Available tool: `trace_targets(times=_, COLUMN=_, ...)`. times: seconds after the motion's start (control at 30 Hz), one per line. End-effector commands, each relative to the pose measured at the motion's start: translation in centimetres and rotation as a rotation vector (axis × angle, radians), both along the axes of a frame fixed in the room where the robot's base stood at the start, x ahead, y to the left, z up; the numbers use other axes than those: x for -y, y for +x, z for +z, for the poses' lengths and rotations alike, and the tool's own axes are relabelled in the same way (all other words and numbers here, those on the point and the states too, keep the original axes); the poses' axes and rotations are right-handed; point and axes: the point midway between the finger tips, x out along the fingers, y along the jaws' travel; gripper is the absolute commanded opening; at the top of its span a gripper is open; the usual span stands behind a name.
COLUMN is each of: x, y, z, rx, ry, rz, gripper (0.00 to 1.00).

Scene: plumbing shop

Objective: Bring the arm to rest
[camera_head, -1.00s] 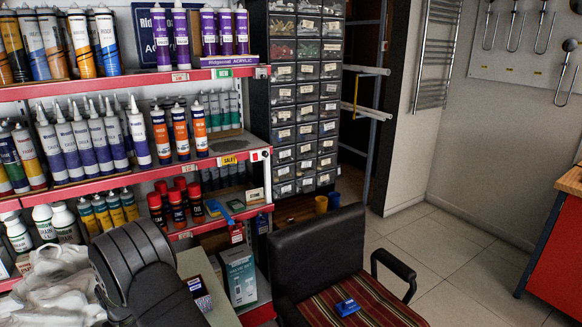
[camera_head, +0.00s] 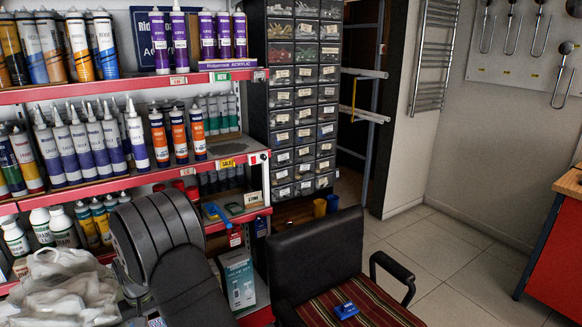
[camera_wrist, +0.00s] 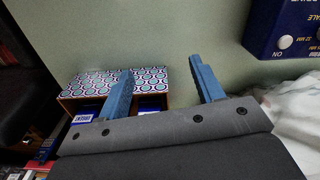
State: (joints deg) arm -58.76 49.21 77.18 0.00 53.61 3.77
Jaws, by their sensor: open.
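My gripper (camera_wrist: 161,68) shows in the wrist view as two blue fingers standing well apart, with nothing between them. It is above a pale green surface (camera_wrist: 205,20). A box with a circle-patterned top (camera_wrist: 95,84) lies beyond and partly behind the left finger; I cannot tell the gap between them. In the head view only my dark arm shows at the lower left, in front of the shelves; the gripper itself is out of that view.
A navy scale (camera_wrist: 280,28) is at the wrist view's upper right, with a white plastic bag (camera_wrist: 298,108) below it. In the head view, red-edged shelves (camera_head: 130,90) hold tubes and bottles. A black chair (camera_head: 318,250) with a blue object (camera_head: 346,310) stands right of my arm. Tiled floor (camera_head: 450,270) is clear.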

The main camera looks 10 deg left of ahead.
Motion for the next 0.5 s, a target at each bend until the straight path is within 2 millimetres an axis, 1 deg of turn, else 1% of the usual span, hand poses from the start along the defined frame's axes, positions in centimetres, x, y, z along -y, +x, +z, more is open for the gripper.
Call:
trace_targets(times=0.1, x=1.8, y=1.2, z=1.4, rx=0.001, ry=0.002, rz=-0.003, gripper=0.61)
trace_targets(times=0.27, x=3.9, y=2.5, z=2.8, rx=0.0, ry=0.0, rz=0.0, gripper=0.61)
trace_targets(times=0.37, x=3.6, y=3.6, z=3.2, rx=0.001, ry=0.002, rz=0.048, gripper=0.61)
trace_targets(times=0.5, x=3.1, y=4.3, z=3.4, rx=0.001, ry=0.001, rz=0.097, gripper=0.61)
